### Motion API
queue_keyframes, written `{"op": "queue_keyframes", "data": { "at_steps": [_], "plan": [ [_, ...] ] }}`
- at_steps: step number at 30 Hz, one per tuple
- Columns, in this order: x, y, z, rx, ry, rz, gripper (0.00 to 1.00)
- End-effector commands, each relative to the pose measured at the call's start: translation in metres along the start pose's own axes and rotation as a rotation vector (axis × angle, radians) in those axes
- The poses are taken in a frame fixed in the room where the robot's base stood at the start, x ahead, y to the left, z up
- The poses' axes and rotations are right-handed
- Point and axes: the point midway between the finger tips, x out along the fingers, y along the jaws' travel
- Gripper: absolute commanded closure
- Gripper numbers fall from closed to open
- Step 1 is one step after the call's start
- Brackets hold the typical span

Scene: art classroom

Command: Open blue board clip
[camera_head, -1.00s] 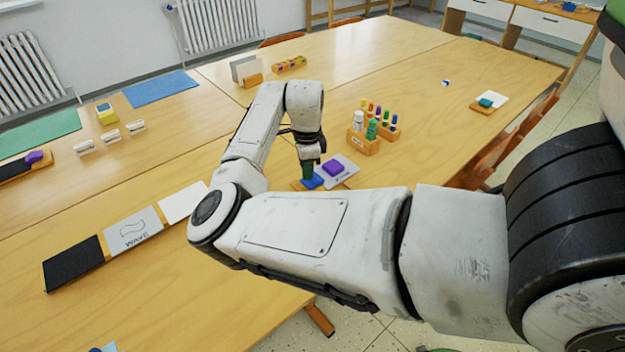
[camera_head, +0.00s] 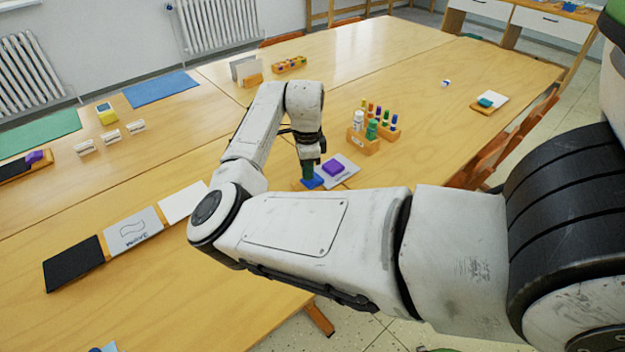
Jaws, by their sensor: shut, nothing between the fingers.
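The blue board clip (camera_head: 313,183) lies at the left end of a small board (camera_head: 348,174) near the table's front edge. A purple block (camera_head: 333,167) sits on the same board, just right of the clip. My gripper (camera_head: 308,176) points down directly over the blue clip, its green-looking fingertips touching or very nearly touching it. The fingers are shut with nothing seen between them. The gripper and wrist hide part of the clip, so I cannot tell whether its jaw is open.
A wooden rack (camera_head: 363,143) with bottles and coloured sticks stands right of the gripper. A grey WAVE card (camera_head: 134,231), a black panel (camera_head: 73,263) and a white sheet (camera_head: 184,203) lie to the left.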

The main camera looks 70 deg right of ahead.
Motion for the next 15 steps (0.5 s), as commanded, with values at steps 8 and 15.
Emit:
{"op": "queue_keyframes", "data": {
  "at_steps": [8,15],
  "plan": [
    [0.0035,0.0000,-0.0001,0.000,0.000,0.000,1.00],
    [0.0068,0.0000,-0.0001,0.000,0.000,0.000,1.00]
  ]
}}
